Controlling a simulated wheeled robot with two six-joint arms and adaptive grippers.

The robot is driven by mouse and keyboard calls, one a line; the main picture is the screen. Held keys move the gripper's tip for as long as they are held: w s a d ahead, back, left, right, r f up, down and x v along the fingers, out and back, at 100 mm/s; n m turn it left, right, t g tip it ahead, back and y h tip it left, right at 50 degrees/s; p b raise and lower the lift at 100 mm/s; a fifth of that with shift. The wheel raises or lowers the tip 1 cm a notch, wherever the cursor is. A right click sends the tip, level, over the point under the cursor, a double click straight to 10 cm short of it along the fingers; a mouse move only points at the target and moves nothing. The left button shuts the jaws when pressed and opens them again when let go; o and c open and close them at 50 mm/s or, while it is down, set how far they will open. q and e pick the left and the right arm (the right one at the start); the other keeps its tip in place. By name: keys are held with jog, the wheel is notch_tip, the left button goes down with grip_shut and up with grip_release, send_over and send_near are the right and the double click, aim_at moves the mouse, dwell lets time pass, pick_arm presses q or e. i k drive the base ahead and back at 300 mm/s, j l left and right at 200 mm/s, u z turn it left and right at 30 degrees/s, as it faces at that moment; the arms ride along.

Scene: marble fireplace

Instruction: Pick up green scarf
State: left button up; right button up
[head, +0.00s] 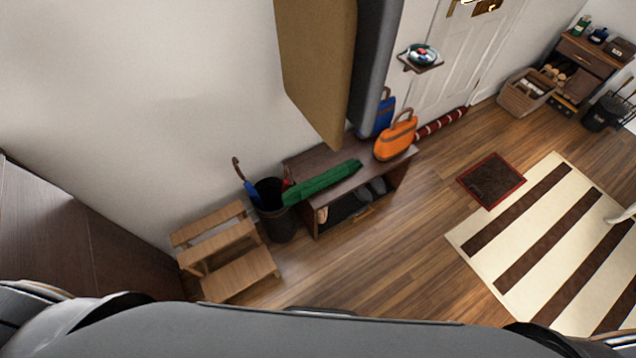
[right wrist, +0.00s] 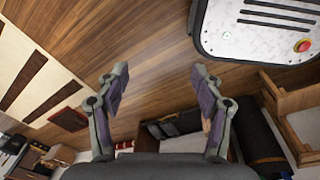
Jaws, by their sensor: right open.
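The green scarf (head: 322,183) lies as a long narrow roll along the top of a dark wooden bench (head: 318,160). Its left end reaches the bench end beside a dark umbrella bin. In the right wrist view my right gripper (right wrist: 159,76) is open, with its two fingers wide apart and only wood floor between them. The bench (right wrist: 180,126) shows low behind the fingers there, partly hidden by the gripper body. I cannot make out the scarf clearly in that view. My left gripper is in neither view.
An orange bag (head: 396,137) and a blue bag (head: 379,118) stand at the bench's right end. The umbrella bin (head: 279,224) and a wooden step stool (head: 228,252) stand left of it. A hanging panel (head: 316,70) overhangs the bench. Floor in front is clear up to the striped rug (head: 548,240).

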aim_at(299, 192)
jog(key=i+l+u, duration=0.15)
jog(key=i+l, duration=0.15)
jog(key=i+l+u, duration=0.2)
jog(key=l, duration=0.25)
jog(key=i+l+u, duration=0.15)
jog(key=i+l, duration=0.15)
jog(key=i+l+u, duration=0.15)
jog(key=l, duration=0.45)
jog(key=i+j, duration=0.05)
jog(key=i, duration=0.05)
